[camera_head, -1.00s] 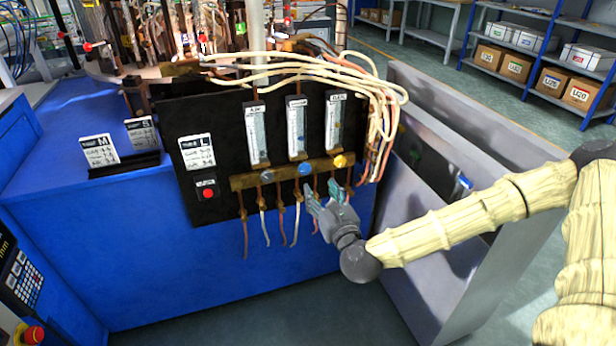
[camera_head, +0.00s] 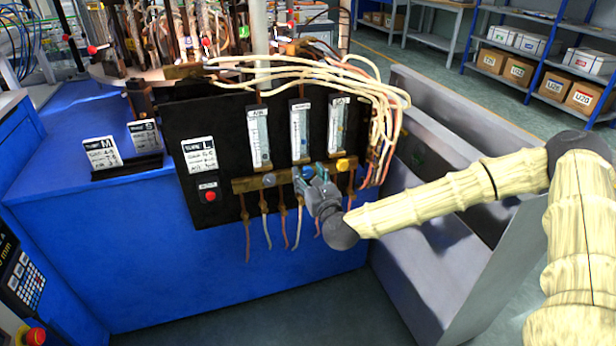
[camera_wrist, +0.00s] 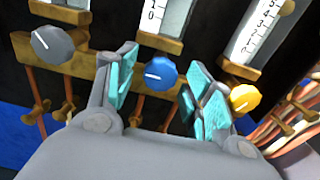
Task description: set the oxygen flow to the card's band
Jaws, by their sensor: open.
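My gripper (camera_head: 311,177) is open in front of the brass manifold (camera_head: 284,177) on the black panel. In the wrist view, the blue knob (camera_wrist: 162,75) sits between the teal fingers of my gripper (camera_wrist: 158,90), with a gap on each side. The grey knob (camera_wrist: 52,45) is left of the fingers and the yellow knob (camera_wrist: 244,99) just right of them. Three flow tubes stand above the knobs; the middle tube (camera_head: 300,132) is above the blue knob. The card marked L (camera_head: 199,154) is on the panel's left. Its small print is too blurred to read.
A red button (camera_head: 210,196) is below the card. Cards marked M (camera_head: 101,152) and S (camera_head: 145,135) stand on the blue cabinet (camera_head: 120,240). Pale hoses (camera_head: 330,75) arch over the panel top. Thin tubes hang below the manifold. A grey open bin (camera_head: 440,200) stands to the right.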

